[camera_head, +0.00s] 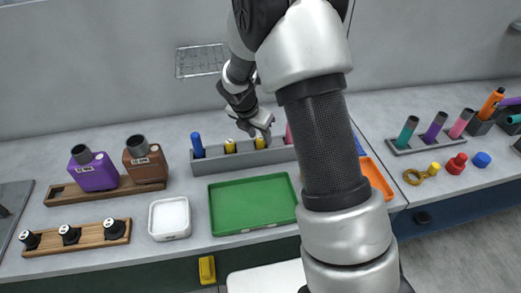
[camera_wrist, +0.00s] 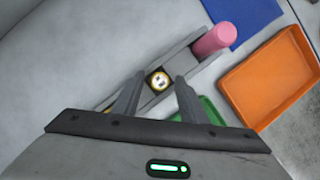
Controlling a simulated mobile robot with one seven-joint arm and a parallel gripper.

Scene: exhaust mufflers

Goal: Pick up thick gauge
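A long grey holder (camera_head: 216,166) stands at the back of the counter. It carries a blue peg (camera_head: 197,146), a yellow gauge (camera_head: 230,147), a second yellow gauge (camera_head: 260,143) and a pink peg (camera_head: 289,134), partly hidden by my arm. I cannot tell which is the thick gauge. My gripper (camera_head: 260,131) is above the second yellow gauge, pointing down. In the wrist view my gripper (camera_wrist: 159,84) is open, and the round, pale-centred top of that gauge (camera_wrist: 159,79) shows between the fingertips, with no clear contact. The pink peg (camera_wrist: 213,40) is to its upper right.
A green tray (camera_head: 240,205) lies in front of the holder, an orange tray (camera_wrist: 268,80) to the right. A white tray (camera_head: 170,216), purple bottle (camera_head: 94,174) and brown bottle (camera_head: 146,169) stand left. A wall (camera_head: 100,80) closes the back.

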